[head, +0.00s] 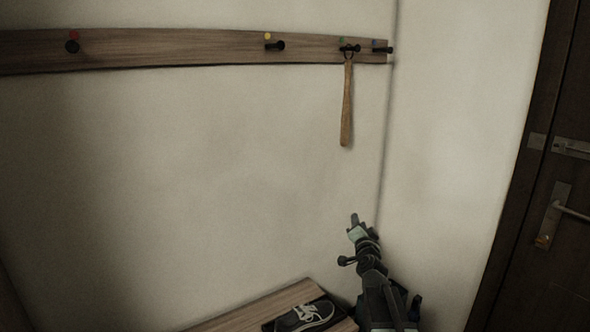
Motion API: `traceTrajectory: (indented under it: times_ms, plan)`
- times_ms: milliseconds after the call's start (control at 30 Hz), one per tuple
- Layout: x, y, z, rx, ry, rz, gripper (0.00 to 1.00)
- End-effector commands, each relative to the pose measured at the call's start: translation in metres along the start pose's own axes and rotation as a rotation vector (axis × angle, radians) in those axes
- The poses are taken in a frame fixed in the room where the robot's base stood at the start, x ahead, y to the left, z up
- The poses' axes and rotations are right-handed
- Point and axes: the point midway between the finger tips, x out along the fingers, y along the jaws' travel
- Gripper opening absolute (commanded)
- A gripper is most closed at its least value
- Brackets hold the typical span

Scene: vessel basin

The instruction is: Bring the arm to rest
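My gripper (355,221) is at the lower right of the head view, at the end of my dark arm. It points up toward the wall, below and apart from the hanging wooden shoehorn-like piece. Its fingers are small and seen from behind, so I cannot tell whether they are open or shut. Nothing clearly shows in it.
A wooden peg rail (180,48) runs along the wall with black pegs and coloured dots. A long wooden piece (347,105) hangs from the green-dotted peg. A bench (235,322) with a dark shoe (305,317) stands below. A dark door (550,220) is at right.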

Motion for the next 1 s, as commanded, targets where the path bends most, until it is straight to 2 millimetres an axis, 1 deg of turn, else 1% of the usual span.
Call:
traceTrajectory:
  times_ms: [33,67,100,167,200,267,300,333,400,467,500,567,600,667,700,733,800,867,1000]
  plan:
    - [-0.018,-0.008,0.039,-0.076,-0.129,-0.008,0.31]
    - [-0.028,-0.009,0.063,-0.128,-0.216,-0.007,0.31]
    - [-0.044,-0.007,0.094,-0.199,-0.333,0.003,0.31]
    - [-0.074,0.004,0.136,-0.305,-0.509,0.033,0.31]
    - [-0.097,0.017,0.159,-0.373,-0.623,0.064,0.31]
    - [-0.131,0.04,0.182,-0.462,-0.776,0.123,0.31]
    - [-0.152,0.056,0.191,-0.512,-0.865,0.166,0.31]
    - [-0.167,0.067,0.196,-0.544,-0.926,0.2,0.31]
    - [-0.201,0.092,0.2,-0.605,-1.05,0.279,0.31]
    - [-0.227,0.11,0.201,-0.645,-1.144,0.346,0.31]
    - [-0.244,0.12,0.199,-0.667,-1.202,0.39,0.31]
    - [-0.269,0.133,0.196,-0.693,-1.286,0.456,0.31]
    - [-0.285,0.141,0.193,-0.707,-1.341,0.501,0.31]
    - [-0.308,0.15,0.188,-0.719,-1.428,0.569,0.31]
    - [-0.324,0.153,0.186,-0.713,-1.489,0.605,0.31]
    - [-0.329,0.144,0.178,-0.707,-1.51,0.613,0.31]
    - [-0.326,0.123,0.16,-0.707,-1.502,0.608,0.31]
    - [-0.326,0.111,0.149,-0.707,-1.501,0.607,0.31]
    - [-0.326,0.081,0.122,-0.706,-1.5,0.605,0.31]
